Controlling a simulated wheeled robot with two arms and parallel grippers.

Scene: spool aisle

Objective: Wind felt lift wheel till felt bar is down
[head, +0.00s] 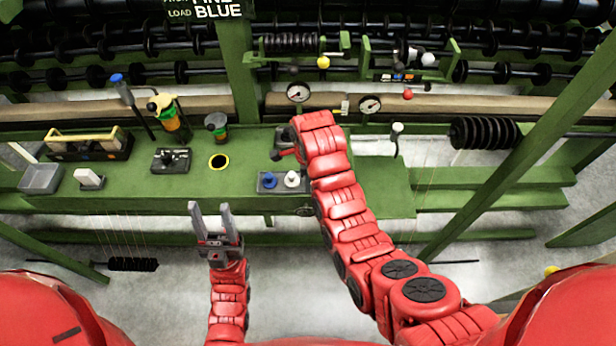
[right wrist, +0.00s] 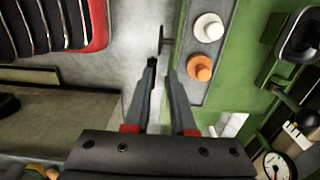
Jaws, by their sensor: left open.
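A small dark wheel (head: 305,210), seemingly the felt lift wheel, sits at the bench's front edge, partly behind my right arm. The right wrist view shows a dark wheel (right wrist: 161,40) nearly edge-on, just beyond the fingertips. My right gripper (right wrist: 161,70) has a narrow gap between its fingers. I cannot tell whether a finger touches the wheel. In the head view my right gripper is hard to make out. My left gripper (head: 210,208) is open and empty in front of the bench. A long brown bar (head: 455,106) runs behind the bench; I cannot tell whether it is the felt bar.
A grey plate with a blue knob (head: 269,180) and a white knob (head: 291,180) lies near the wheel. The green bench (head: 130,200) also holds a toolbox (head: 90,146), a grey tray (head: 41,178) and a yellow-topped bottle (head: 170,115). Gauges (head: 298,92) stand behind.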

